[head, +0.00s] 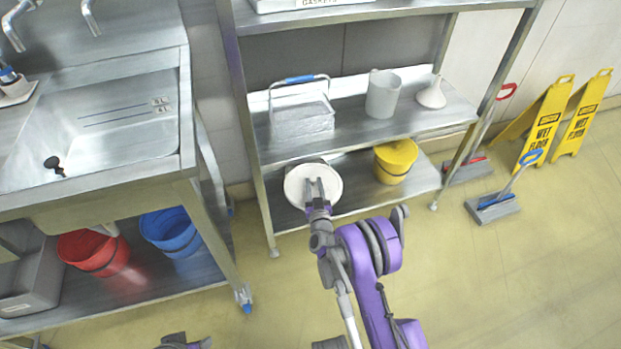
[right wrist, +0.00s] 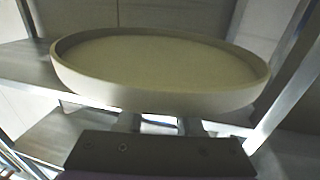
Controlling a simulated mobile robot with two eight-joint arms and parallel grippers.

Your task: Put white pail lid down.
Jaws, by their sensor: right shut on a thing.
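The white pail lid (head: 297,187) is a round, shallow disc in the head view, at the lower shelf (head: 357,190) of the metal rack. My right gripper (head: 314,186) is shut on the lid at its near side. In the right wrist view the lid (right wrist: 160,97) fills the upper middle, rim facing the camera, with my gripper (right wrist: 155,123) at its near edge, partly hidden under the rim. I cannot tell whether the lid touches the shelf. My left gripper (head: 184,342) shows only partly at the bottom edge of the head view; its fingers cannot be made out.
A yellow pail (head: 395,161) stands right of the lid on the lower shelf. The upper shelf holds a wire-handled basket (head: 301,112), a jug (head: 383,94) and a funnel (head: 431,93). Red (head: 92,251) and blue (head: 180,232) pails stand under the sink at left.

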